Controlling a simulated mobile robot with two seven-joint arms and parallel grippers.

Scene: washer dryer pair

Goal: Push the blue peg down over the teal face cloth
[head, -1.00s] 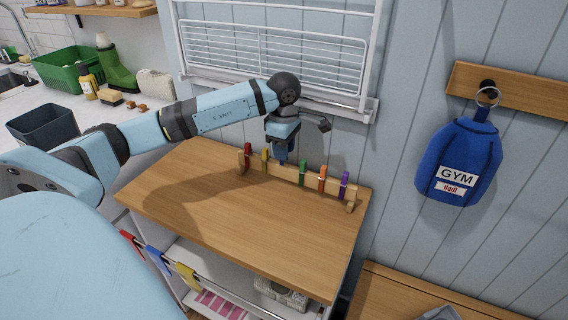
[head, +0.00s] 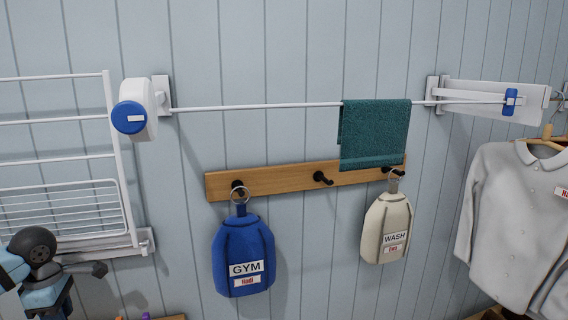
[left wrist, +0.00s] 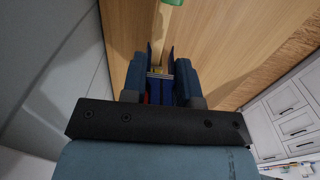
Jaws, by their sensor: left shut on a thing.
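The teal face cloth (head: 375,135) hangs folded over a thin white line in the head view, right of centre. My left gripper (left wrist: 162,88) is shut on the blue peg (left wrist: 166,94) in the left wrist view. The peg stands between the fingers with its metal spring showing. The wooden peg rail (left wrist: 160,30) and a green peg (left wrist: 173,2) lie ahead of it. In the head view only part of my left arm shows at the lower left corner; its fingertips are out of frame. My right gripper is not in view.
The white line runs from a reel with a blue cap (head: 130,117) to a bracket (head: 437,95) at the right. Below it are a hook board (head: 290,182), a blue gym bag (head: 243,255) and a cream wash bag (head: 386,228). A drying rack (head: 65,210) is at left, a grey shirt (head: 515,220) at right.

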